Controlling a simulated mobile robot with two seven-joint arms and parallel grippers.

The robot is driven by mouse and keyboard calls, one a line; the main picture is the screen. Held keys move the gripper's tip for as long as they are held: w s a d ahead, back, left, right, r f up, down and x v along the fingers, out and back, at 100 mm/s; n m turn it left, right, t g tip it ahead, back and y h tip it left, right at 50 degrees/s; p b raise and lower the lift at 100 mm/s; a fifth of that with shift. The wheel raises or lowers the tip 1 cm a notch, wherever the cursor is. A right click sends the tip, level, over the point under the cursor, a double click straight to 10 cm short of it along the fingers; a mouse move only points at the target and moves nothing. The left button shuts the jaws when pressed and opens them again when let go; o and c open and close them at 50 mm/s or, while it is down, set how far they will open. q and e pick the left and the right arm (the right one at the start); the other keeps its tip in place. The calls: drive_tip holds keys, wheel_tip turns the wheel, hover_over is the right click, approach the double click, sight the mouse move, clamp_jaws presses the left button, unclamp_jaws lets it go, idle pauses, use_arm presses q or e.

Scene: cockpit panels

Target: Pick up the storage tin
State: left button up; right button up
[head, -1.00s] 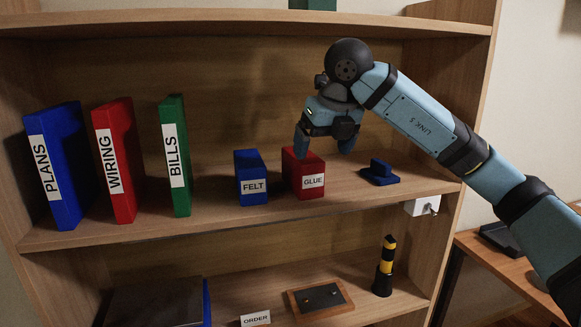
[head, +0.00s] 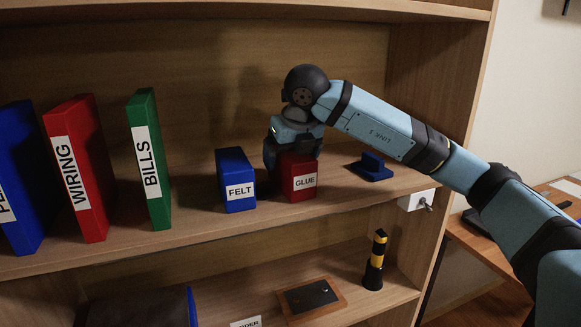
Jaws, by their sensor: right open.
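Two box-shaped tins stand on the upper shelf: a red one labelled GLUE (head: 304,184) and a blue one labelled FELT (head: 238,190). My right gripper (head: 292,153) reaches in from the right and points down over the red GLUE tin. Its jaws are open, with one finger at the tin's left side and the other near its right side. The gripper hides the top of the tin, and I cannot tell whether the fingers touch it. The tin stands on the shelf. My left gripper is not in view.
Blue, red WIRING (head: 78,170) and green BILLS (head: 150,165) binders stand to the left. A small blue block-like item (head: 371,168) lies right of the GLUE tin. Below are a black-and-yellow post (head: 376,255) and a framed plate (head: 312,298). The shelf's side wall is at right.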

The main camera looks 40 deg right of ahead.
drive_tip(key=shift+f+b, duration=0.25)
drive_tip(key=shift+b, duration=0.1)
idle(0.6)
drive_tip(key=c, duration=1.2)
drive_tip(key=shift+r, duration=0.1)
